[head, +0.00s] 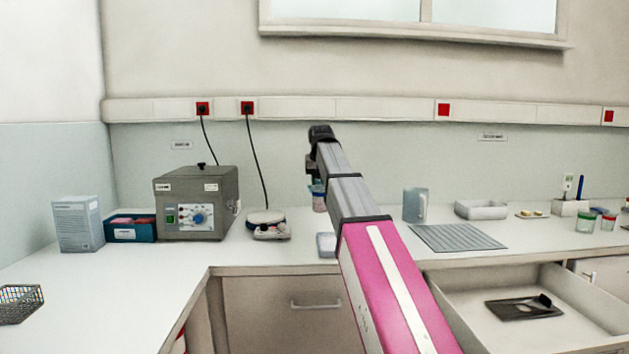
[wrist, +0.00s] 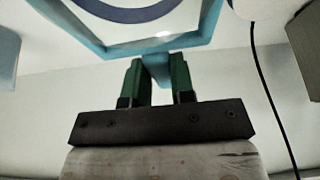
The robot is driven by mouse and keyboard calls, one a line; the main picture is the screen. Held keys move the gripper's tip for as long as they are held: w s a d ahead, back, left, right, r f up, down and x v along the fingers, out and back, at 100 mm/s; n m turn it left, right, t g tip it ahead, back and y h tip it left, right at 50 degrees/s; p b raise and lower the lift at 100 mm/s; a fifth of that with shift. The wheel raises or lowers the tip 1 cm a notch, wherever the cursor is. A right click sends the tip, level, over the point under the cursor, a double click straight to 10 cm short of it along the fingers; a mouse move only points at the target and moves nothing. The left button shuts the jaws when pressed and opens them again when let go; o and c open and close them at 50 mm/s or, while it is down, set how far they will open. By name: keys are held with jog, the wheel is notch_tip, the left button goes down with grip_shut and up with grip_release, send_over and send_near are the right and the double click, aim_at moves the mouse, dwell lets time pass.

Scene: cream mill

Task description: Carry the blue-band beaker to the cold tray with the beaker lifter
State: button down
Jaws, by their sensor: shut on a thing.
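My gripper (wrist: 154,82) is shut on the light-blue beaker lifter (wrist: 155,68), whose handle is between the green fingers in the wrist view. The lifter's angular frame (wrist: 95,47) fills the top of that view. Inside the frame shows a pale round shape with a dark blue ring, likely the blue-band beaker (wrist: 140,13); its upper part is cut off. In the head view my arm hides the gripper; a small part of the lifter (head: 316,187) and a clear vessel (head: 319,204) show beside it. A grey ribbed plate (head: 457,237), possibly the cold tray, lies on the right counter.
A grey machine (head: 196,203), a small scale-like device (head: 267,226) and boxes (head: 77,223) stand left. A jug (head: 415,205), white tub (head: 481,210) and green-band (head: 585,223) and red-band (head: 608,221) beakers stand right. A drawer (head: 470,318) is open below, with a dark tray (head: 500,311).

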jog(key=s+d+f, duration=0.1)
jog(key=s+d, duration=0.6)
jog(key=d, duration=0.4)
jog(key=shift+f, duration=0.4)
dwell(1.6)
jog(key=shift+s+f, duration=0.1)
jog(key=shift+f, duration=4.15)
dwell(0.7)
